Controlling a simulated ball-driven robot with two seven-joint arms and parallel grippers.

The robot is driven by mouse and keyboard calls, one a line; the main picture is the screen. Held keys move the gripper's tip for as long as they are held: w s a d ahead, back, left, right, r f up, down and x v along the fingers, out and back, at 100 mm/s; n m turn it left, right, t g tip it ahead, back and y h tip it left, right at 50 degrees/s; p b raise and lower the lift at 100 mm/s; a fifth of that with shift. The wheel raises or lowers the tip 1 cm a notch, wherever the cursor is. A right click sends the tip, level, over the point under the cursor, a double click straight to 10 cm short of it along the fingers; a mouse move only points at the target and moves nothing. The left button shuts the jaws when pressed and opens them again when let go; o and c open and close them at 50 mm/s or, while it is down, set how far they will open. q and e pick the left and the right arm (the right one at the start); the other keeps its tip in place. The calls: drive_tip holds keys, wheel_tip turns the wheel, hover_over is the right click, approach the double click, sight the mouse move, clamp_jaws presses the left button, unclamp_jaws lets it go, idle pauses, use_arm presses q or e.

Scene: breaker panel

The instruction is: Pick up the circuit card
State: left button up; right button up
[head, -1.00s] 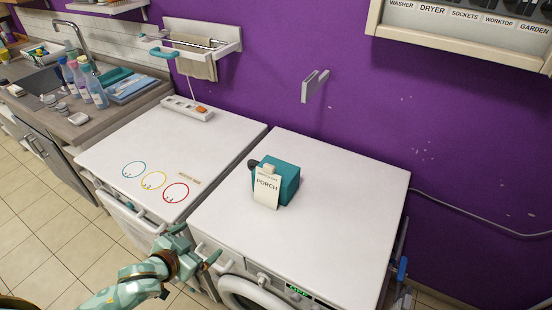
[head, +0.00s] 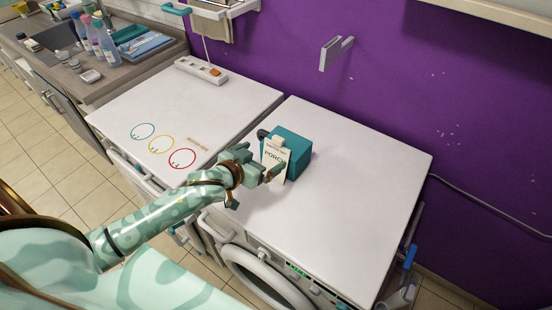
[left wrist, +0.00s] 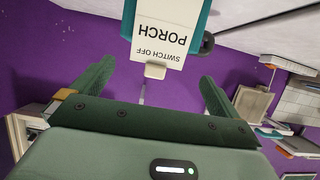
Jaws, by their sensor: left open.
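The circuit card (head: 275,157) is white, with "PORCH" printed on it. It stands against the front of a teal box (head: 297,150) on the white machine top. In the left wrist view the card (left wrist: 168,42) appears upside down, reading "SWITCH OFF PORCH", with a small pale tab at its edge. My left gripper (head: 268,172) is just in front of the card, covering part of it in the head view. In the left wrist view its two fingers (left wrist: 155,82) are spread, and the card lies beyond their tips with nothing held. My right gripper is not in view.
The white washing machine top (head: 355,185) is clear around the box. The neighbouring white top (head: 140,105) carries coloured rings and a power strip (head: 201,70). A bracket (head: 335,52) sticks out from the purple wall. A counter with bottles is at the far left.

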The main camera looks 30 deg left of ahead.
sight(276, 149)
use_arm(q)
drive_tip(key=b+x, duration=0.1)
drive_tip(key=x, duration=0.4)
drive_tip(key=shift+w+d+f, duration=0.15)
drive_tip(key=shift+w+d, duration=0.05)
drive_tip(key=shift+w, duration=0.15)
drive_tip(key=c, duration=0.9)
